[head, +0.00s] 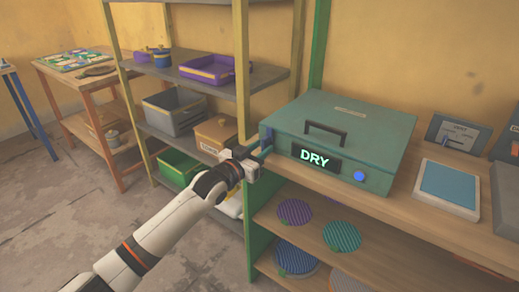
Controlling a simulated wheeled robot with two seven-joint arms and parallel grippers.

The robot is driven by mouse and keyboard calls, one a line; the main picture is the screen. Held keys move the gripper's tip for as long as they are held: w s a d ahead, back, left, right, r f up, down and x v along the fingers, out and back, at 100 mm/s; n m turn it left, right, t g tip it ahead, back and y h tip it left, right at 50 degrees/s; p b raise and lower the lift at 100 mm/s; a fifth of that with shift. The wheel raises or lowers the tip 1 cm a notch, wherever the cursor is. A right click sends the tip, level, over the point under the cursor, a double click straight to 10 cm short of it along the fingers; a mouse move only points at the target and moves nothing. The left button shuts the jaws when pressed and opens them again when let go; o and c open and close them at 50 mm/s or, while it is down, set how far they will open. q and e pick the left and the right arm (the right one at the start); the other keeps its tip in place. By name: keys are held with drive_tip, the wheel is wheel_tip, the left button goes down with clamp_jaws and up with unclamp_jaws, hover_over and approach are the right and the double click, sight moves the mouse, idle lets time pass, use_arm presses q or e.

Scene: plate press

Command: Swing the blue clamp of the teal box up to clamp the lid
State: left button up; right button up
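The teal box (385,127) sits on the wooden bench top with its lid down. The lid has a dark handle (325,133), and the front has a panel reading DRY (314,157) and a round blue knob (359,176). My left gripper (256,160) is at the box's front left corner. A small blue-teal bar (266,150) shows at the fingertips, perhaps the clamp; its shape is mostly hidden. I cannot tell whether the fingers are closed on it. My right gripper is not in view.
A green post (258,228) stands under the bench's left end. Patterned discs (342,236) lie on the shelf below. A blue-topped pad (448,185) lies right of the box. A rack with bins (174,108) stands behind my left arm.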

use_arm(q)
drive_tip(key=shift+s, duration=0.1)
